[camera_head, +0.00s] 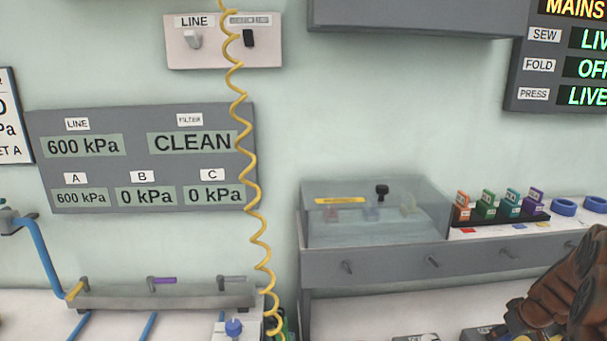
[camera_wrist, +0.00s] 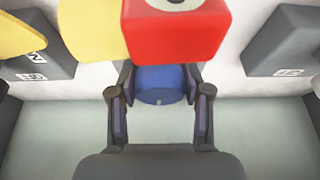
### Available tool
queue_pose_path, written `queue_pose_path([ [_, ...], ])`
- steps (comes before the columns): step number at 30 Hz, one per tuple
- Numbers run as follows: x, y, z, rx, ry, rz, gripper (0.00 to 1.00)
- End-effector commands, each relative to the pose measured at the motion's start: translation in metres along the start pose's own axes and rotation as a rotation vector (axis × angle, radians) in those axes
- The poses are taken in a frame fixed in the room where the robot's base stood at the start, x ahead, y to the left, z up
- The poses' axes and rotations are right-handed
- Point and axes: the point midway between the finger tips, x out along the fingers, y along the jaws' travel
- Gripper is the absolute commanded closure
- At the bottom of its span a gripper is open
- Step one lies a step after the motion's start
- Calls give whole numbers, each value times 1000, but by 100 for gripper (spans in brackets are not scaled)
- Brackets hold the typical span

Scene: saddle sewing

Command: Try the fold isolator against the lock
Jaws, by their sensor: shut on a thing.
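In the wrist view my gripper (camera_wrist: 160,92) is shut on a blue round knob (camera_wrist: 160,84), one finger on each side. A red block (camera_wrist: 176,30) with a dark spot in a pale ring sits right beside the knob and looks like a padlock. A yellow part (camera_wrist: 95,30) lies beside the red block. I cannot read a label on the blue knob, so the view does not confirm that it is the fold isolator. In the head view the dark status board (camera_head: 560,60) shows FOLD OFF, with SEW and PRESS live. My gripper's fingers do not show there.
Grey labelled housings stand at left (camera_wrist: 35,60) and right (camera_wrist: 285,45) of my gripper. In the head view a clear-lidded case (camera_head: 375,215) and several coloured tags (camera_head: 487,204) sit on a grey shelf. A coiled yellow hose (camera_head: 250,160) hangs before the pressure panel (camera_head: 140,180).

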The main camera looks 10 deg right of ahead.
Motion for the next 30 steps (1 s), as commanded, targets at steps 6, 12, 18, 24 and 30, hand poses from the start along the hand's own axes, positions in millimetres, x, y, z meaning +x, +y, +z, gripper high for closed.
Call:
queue_pose_path([
  [6,0,0,1,3,-1,-1,91],
  [12,0,-1,1,46,-1,17,90],
  [18,0,0,0,46,-1,17,90],
  [24,0,0,0,45,-1,17,36],
  [30,0,0,0,44,-1,17,26],
])
